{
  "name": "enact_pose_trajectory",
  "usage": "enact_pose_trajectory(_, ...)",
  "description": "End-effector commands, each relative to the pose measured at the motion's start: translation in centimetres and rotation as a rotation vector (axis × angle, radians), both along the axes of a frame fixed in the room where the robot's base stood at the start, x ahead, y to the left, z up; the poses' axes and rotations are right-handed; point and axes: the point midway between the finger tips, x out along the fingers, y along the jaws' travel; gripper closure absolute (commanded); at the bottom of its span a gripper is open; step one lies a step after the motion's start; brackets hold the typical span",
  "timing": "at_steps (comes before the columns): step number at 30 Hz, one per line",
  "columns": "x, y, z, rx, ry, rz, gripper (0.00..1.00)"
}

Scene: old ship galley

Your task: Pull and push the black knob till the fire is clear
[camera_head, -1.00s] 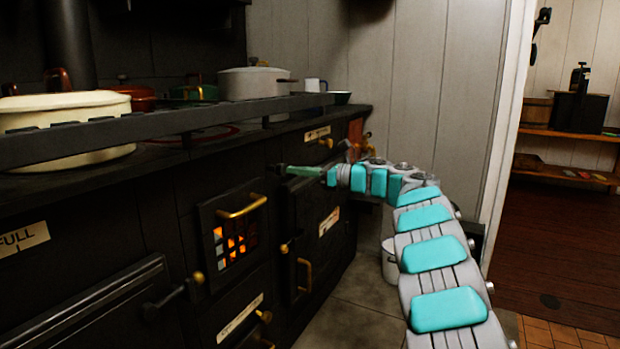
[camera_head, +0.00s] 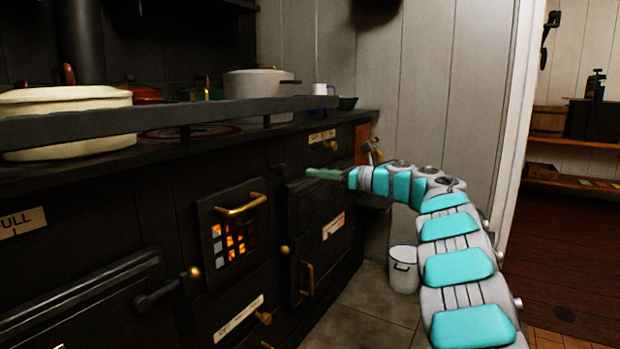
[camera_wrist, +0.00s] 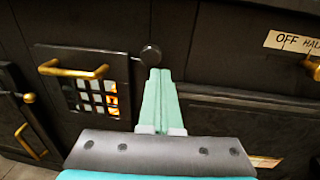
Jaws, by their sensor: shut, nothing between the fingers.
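The black knob (camera_head: 278,170) sticks out of the dark stove front, right of the barred fire door (camera_head: 215,255). The knob also shows as a round black disc in the wrist view (camera_wrist: 151,54). Orange fire (camera_head: 236,243) glows behind part of the door's grid, and other panes look dull or pale. My gripper (camera_head: 311,173) is shut and empty, its green fingers together and pointing at the stove. In the head view a small gap shows between the fingertips and the knob. In the wrist view my gripper (camera_wrist: 159,72) has its tips just below the knob.
The fire door has a brass handle (camera_head: 240,205). A dark door with a brass latch (camera_head: 307,278) is to its right. A rail (camera_head: 250,110) runs along the stove top before the pots. A white bucket (camera_head: 403,270) stands on the floor beyond my arm.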

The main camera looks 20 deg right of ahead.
Motion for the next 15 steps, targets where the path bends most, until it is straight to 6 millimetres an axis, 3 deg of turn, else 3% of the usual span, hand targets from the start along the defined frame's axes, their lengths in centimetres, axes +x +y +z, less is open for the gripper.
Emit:
enact_pose_trajectory(9, -4.1, -4.2, 0.2, -0.001, 0.001, -0.005, 1.0)
enact_pose_trajectory(15, -5.7, -5.6, 0.2, 0.0, 0.0, 0.0, 0.99)
